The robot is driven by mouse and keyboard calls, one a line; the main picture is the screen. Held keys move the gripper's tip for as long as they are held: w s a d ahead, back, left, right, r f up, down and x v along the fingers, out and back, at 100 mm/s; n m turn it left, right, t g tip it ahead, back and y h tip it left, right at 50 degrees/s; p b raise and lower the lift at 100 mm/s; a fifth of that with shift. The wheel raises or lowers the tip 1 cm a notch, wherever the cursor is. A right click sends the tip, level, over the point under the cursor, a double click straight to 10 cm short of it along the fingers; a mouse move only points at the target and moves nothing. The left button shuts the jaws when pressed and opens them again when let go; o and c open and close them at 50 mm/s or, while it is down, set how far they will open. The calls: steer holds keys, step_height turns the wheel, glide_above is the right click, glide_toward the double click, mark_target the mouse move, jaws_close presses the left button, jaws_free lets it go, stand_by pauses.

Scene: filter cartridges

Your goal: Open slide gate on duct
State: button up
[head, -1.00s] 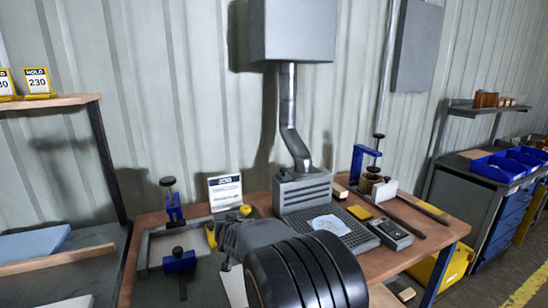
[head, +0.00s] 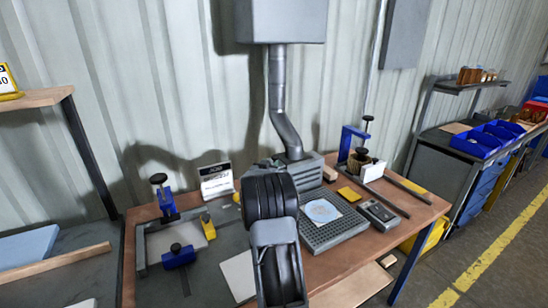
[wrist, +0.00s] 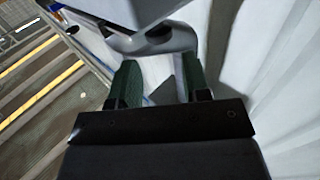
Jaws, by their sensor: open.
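The metal duct (head: 277,85) runs from a grey box (head: 281,20) on the wall down to a bend and a slatted grey hood (head: 310,170) on the bench. I cannot make out a slide gate on it in the head view. My arm covers part of the hood and hides my gripper there. In the wrist view my gripper (wrist: 160,85) is open, its two green fingers apart with nothing clearly held between them. A rounded grey metal part, which may be the duct, crosses just beyond the fingertips. A small grey flat piece shows beside the right finger; I cannot tell what it is.
The wooden bench (head: 420,208) holds a perforated tray (head: 332,233), a dark handheld device (head: 378,214) and blue clamps (head: 168,207) (head: 350,139). A shelf stands at left. Blue bins (head: 478,144) sit at right. The corrugated wall is close behind the duct.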

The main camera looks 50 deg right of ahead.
mark_target(274, 158)
steer(key=shift+p+x, duration=0.5)
steer(key=shift+x, duration=2.25)
